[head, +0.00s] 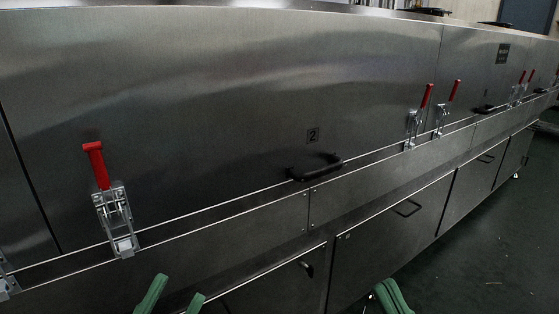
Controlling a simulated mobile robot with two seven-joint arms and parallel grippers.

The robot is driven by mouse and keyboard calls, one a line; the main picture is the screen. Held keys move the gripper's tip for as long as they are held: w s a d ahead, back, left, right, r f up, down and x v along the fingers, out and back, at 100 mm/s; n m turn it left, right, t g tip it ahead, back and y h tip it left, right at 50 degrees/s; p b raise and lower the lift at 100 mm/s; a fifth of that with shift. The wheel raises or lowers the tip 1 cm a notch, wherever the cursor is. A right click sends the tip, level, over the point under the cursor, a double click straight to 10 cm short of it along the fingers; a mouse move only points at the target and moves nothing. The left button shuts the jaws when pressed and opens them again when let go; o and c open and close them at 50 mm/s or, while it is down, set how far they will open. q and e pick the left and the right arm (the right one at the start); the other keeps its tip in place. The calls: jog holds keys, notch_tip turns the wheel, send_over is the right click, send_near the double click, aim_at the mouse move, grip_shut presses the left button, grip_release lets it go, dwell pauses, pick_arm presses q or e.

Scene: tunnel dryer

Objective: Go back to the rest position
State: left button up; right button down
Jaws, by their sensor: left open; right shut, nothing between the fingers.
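My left gripper (173,298) shows at the bottom edge, left of the middle, with its two green fingers apart and nothing between them. My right gripper (391,297) shows at the bottom edge, right of the middle, with its green fingers together and empty. Only the finger ends of both grippers are in view. Both appear in front of the lower panels of the tunnel dryer (220,110), with no visible contact. The rest of both arms is out of view.
The steel dryer spans the view. Red-handled toggle clamps stand upright at the left (113,205) and right (415,118). A black handle (315,168) sticks out below the label "2". Lower doors (385,235) have handles. Dark green floor (485,250) is open at right.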

pick_arm(q)
jog(key=w+a+f+n+g+y+p, duration=0.35)
jog(key=w+n+y+p, duration=0.5)
jog(key=p, duration=1.05)
pick_arm(e)
jog(key=w+d+f+m+g+h, duration=0.35)
jog(key=w+m+h, duration=0.35)
jog(key=h, duration=0.3)
pick_arm(q)
jog(key=s+f+n+g+y+p, duration=0.1)
jog(key=s+f+g+p, duration=0.3)
jog(key=p, duration=0.4)
jog(key=s+a+f+n+g+y+p, duration=0.1)
jog(key=s+f+n+g+y+p, duration=0.1)
jog(key=s+p, duration=0.5)
jog(key=f+g+y, duration=0.1)
jog(key=g+y, duration=0.1)
jog(key=shift+s+a+f+g+p, duration=0.15)
jog(key=shift+a+f+g+p, duration=0.15)
jog(key=shift+f+g+p, duration=0.1)
pick_arm(e)
jog(key=s+d+f+m+g+h, duration=0.1)
jog(key=s+f+m+g+h, duration=0.2)
jog(key=s+f+g, duration=0.5)
jog(key=shift+s+d+f+g, duration=0.2)
jog(key=shift+s+f+g, duration=0.15)
jog(key=shift+s+g, duration=0.3)
